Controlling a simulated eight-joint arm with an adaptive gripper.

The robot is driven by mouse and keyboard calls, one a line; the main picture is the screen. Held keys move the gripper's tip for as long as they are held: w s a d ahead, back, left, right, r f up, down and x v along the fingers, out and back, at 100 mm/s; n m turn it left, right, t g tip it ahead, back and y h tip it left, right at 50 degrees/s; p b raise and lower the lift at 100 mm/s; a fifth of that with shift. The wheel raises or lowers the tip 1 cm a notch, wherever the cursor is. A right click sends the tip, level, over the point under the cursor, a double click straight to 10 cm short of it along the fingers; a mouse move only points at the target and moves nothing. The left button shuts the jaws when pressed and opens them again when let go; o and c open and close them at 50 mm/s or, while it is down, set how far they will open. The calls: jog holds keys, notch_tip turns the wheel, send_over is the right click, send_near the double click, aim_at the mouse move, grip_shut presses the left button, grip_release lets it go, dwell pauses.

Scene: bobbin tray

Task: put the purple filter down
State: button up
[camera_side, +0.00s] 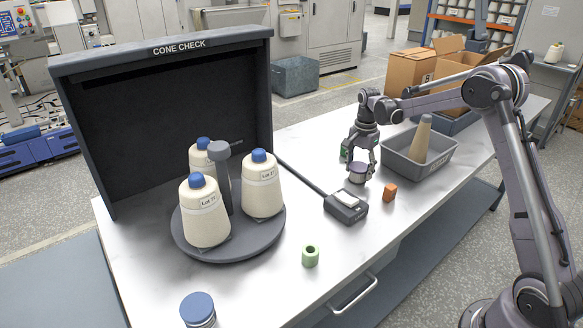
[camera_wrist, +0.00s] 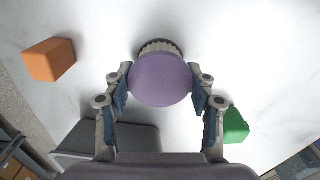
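The purple filter (camera_wrist: 160,80) shows in the wrist view as a round purple disc with a pale ribbed side below it. In the side view the filter (camera_side: 357,174) is small and greyish, upright, at or just above the white table; I cannot tell if it touches. My gripper (camera_side: 359,166) points down over it, with a fingertip on either side. In the wrist view my gripper (camera_wrist: 159,85) has both blue pads against the disc's edges, so it looks shut on the filter.
An orange block (camera_side: 389,192) and a green block (camera_side: 346,150) stand near the filter. A grey bin (camera_side: 440,157) holds a beige cone (camera_side: 421,139). Clear table lies toward the front edge.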

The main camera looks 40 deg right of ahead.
aim_at(360, 166)
jog(key=o, duration=0.4)
jog(key=shift+c, duration=0.2)
jog(key=shift+r, duration=0.1)
notch_tip(360, 166, up, 11)
jog(key=s+a+r+n+t, duration=0.1)
jog(key=s+a+r+n, duration=0.3)
jog(key=a+r, duration=0.15)
jog(key=s+a+f+n+t, duration=0.2)
jog(key=s+a+n, duration=0.4)
jog(key=s, duration=0.3)
jog(key=s+a+f+n+t, duration=0.3)
jog(key=s+a+n, duration=0.3)
jog(key=s+a, duration=0.2)
jog(key=shift+s+a+n+t, duration=0.4)
jog(key=shift+s+t, duration=0.2)
